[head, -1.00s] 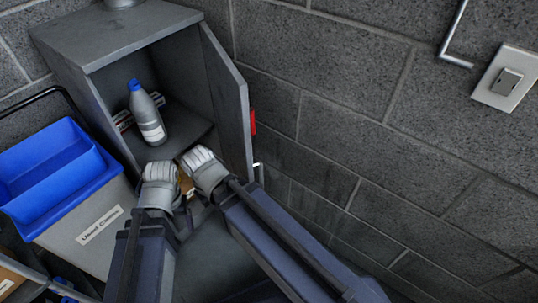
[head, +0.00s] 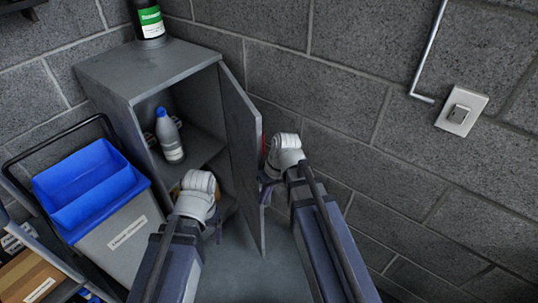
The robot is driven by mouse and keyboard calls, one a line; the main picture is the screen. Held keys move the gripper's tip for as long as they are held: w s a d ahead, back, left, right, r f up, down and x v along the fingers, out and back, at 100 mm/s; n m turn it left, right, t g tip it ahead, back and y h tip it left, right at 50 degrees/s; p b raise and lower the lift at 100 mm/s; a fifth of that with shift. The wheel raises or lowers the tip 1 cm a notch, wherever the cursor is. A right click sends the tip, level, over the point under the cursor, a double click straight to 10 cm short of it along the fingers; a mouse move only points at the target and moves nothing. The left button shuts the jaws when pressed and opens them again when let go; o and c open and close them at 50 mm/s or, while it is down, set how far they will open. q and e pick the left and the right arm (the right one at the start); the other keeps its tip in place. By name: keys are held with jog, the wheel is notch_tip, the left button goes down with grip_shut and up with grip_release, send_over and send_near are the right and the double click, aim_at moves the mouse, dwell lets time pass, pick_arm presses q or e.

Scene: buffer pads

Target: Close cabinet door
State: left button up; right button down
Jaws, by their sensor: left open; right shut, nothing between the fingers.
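The grey cabinet (head: 125,85) stands in the corner with its door (head: 243,150) swung open on the right side, roughly edge-on to me. A bottle with a blue cap (head: 170,137) stands on the shelf inside. My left gripper (head: 192,186) is in front of the cabinet's lower opening; its fingers are mostly hidden behind the wrist. My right gripper (head: 270,172) is at the outer side of the door, near a red part (head: 264,145) on it. It holds nothing; I cannot tell whether it touches the door.
A blue-and-grey bin (head: 120,235) stands left of the cabinet. A dark bottle with a green label (head: 150,20) is on the cabinet top. A block wall (head: 400,150) with a switch (head: 461,110) is close on the right.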

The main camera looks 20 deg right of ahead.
pick_arm(q)
notch_tip(320, 180, up, 10)
jog(key=p, duration=0.9)
pick_arm(e)
jog(key=w+d+r+t+y, duration=0.2)
jog(key=w+d+r, duration=0.1)
jog(key=d+r, duration=0.35)
jog(key=w+d+r+t+y, duration=0.1)
jog(key=w+d+r, duration=0.35)
jog(key=r, duration=0.25)
jog(key=b+x, duration=0.2)
jog(key=x, duration=0.1)
jog(key=a+b+x, duration=0.1)
jog(key=b+x, duration=0.2)
jog(key=x, duration=0.1)
jog(key=b+x, duration=0.3)
jog(key=shift+s+a+r, duration=0.25)
jog(key=shift+s+a, duration=0.1)
jog(key=shift+a, duration=0.05)
pick_arm(q)
notch_tip(320, 180, down, 8)
pick_arm(e)
jog(key=shift+a, duration=0.45)
